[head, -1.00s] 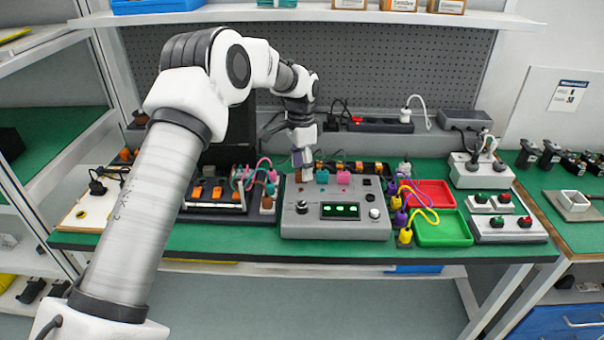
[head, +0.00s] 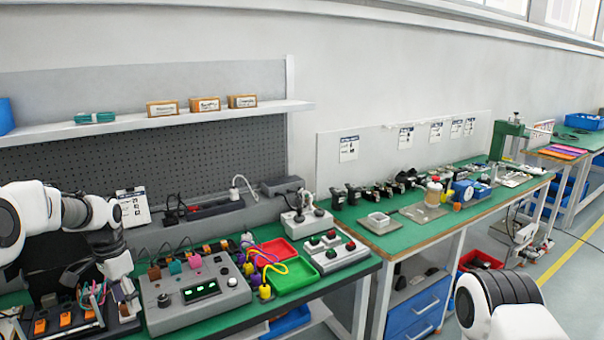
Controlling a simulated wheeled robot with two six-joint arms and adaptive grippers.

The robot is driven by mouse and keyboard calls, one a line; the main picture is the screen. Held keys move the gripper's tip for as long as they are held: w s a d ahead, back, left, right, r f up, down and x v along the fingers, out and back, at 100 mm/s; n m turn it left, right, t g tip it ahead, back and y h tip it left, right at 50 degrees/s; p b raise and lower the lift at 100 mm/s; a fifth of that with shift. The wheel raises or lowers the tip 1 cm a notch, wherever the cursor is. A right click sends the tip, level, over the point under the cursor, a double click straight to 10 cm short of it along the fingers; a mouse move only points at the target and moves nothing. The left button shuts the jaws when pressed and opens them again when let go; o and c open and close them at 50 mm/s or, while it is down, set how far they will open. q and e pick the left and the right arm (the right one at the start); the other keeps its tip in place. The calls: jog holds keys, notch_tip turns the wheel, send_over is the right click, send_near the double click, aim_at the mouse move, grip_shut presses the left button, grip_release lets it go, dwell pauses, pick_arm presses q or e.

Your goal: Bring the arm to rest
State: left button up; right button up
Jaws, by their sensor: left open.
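My left arm comes in from the left edge, and its left gripper (head: 125,293) points down at the left end of the grey test box (head: 205,299), beside the equipment with orange parts and wires (head: 68,318). The gripper is open, and I see nothing held in it. Its fingertips are small and partly lost among the things behind them. A white and dark part of my right arm (head: 505,308) shows at the lower right; its gripper is out of view.
A red tray (head: 283,246) and a green tray (head: 290,277) lie right of the test box. Button boxes (head: 333,255) stand beside them. A shelf (head: 190,117) with small boxes hangs above.

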pick_arm(q)
jog(key=s+d+f+g, duration=0.2)
jog(key=s+d+f, duration=0.2)
jog(key=s+f, duration=0.45)
jog(key=s+d+f+g, duration=0.2)
jog(key=s+d+f, duration=0.1)
jog(key=s+f, duration=0.5)
jog(key=s+d+f+g, duration=0.1)
jog(key=s+d+f, duration=0.3)
jog(key=s+f, duration=0.4)
jog(key=s+d+f+n+t, duration=0.1)
jog(key=s+d+f+n, duration=0.1)
jog(key=s, duration=0.7)
jog(key=s+d+f+n+t, duration=0.1)
jog(key=s+d+f+n, duration=0.15)
jog(key=s, duration=0.65)
jog(key=w+n+t, duration=0.1)
jog(key=w+t, duration=0.1)
jog(key=w+a+r+n+t, duration=0.1)
jog(key=w, duration=0.1)
jog(key=shift+n, duration=0.35)
